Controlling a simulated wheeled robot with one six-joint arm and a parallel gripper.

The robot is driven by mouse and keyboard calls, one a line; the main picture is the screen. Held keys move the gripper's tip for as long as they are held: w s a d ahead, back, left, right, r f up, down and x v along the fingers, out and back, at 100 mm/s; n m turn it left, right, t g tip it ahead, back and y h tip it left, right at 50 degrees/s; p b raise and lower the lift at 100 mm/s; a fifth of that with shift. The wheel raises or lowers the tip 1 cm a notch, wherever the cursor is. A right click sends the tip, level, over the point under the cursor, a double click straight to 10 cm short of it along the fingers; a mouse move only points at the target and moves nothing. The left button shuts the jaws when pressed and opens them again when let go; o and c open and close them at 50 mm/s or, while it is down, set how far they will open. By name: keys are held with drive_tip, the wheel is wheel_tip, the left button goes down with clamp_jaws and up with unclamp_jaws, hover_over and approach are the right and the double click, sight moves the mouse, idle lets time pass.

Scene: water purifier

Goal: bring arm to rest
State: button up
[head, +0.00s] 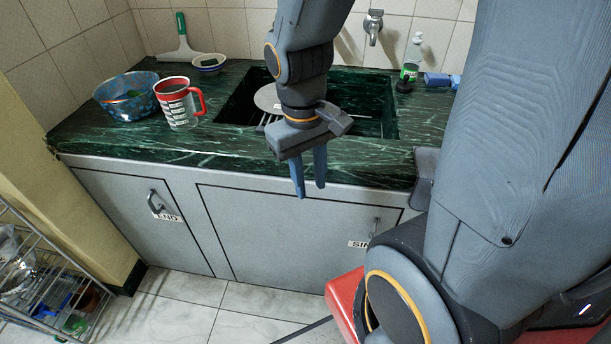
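My gripper (309,172) hangs from my arm with its two blue-grey fingers pointing down. It is in front of the counter's front edge, over the cabinet doors. The fingers are apart with a narrow gap between them, and nothing shows between them. The upper part of my arm crosses in front of the sink, and a large link of mine fills the right side of the view.
A green marble counter (222,148) holds a sink (376,105) with a plate (267,98) in it. A red mug (175,107) and blue bowl (127,98) stand left. A bottle (411,60) stands behind right. A wire rack (45,290) stands lower left.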

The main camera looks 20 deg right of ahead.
drive_tip(key=shift+w+a+r+m+t+y, duration=0.3)
drive_tip(key=shift+a+m+t, duration=0.1)
drive_tip(key=shift+m, duration=0.3)
